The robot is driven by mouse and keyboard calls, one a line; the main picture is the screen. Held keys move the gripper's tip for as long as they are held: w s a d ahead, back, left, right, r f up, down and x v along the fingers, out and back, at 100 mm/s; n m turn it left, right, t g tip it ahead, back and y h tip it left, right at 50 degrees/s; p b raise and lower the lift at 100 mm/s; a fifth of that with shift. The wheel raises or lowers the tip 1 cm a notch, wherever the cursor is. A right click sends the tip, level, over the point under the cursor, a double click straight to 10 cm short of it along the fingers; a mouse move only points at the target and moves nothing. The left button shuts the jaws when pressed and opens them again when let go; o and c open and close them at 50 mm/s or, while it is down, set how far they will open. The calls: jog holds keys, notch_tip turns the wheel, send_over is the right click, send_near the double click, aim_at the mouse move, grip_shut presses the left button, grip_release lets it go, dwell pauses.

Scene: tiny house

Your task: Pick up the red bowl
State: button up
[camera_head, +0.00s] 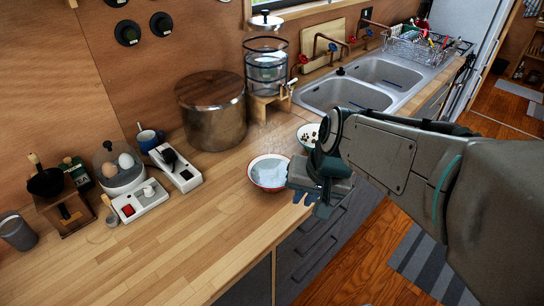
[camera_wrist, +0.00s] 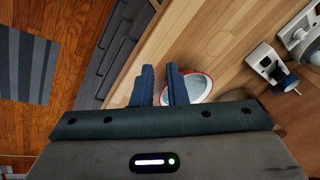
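The red-rimmed bowl (camera_head: 268,172) sits upright on the wooden counter near its front edge, with a pale bluish-white inside. In the wrist view the bowl (camera_wrist: 198,88) is partly hidden behind the right finger. My gripper (camera_head: 303,197) is just right of the bowl, over the counter's front edge in the head view. I cannot tell whether a finger touches the bowl.
A second bowl (camera_head: 306,137) with dark bits stands behind my gripper, partly hidden by it. An egg cooker (camera_head: 121,171) and a white appliance (camera_head: 177,169) stand to the left. A large wooden-lidded pot (camera_head: 212,112) is behind. The front-left counter (camera_head: 190,240) is clear.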

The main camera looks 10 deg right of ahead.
jog(key=w+d+f+m+t+y, duration=0.15)
jog(key=w+d+m, duration=0.25)
jog(key=w+m, duration=0.45)
jog(key=shift+n, duration=0.45)
jog(key=x, duration=0.4)
jog(key=w+b+x, duration=0.1)
jog(key=x, duration=0.3)
jog(key=shift+w+d+f, duration=0.1)
jog(key=shift+w, duration=0.25)
jog(key=shift+b+x, duration=0.9)
jog(key=shift+x, duration=2.1)
grip_shut()
jog(key=shift+d, duration=0.1)
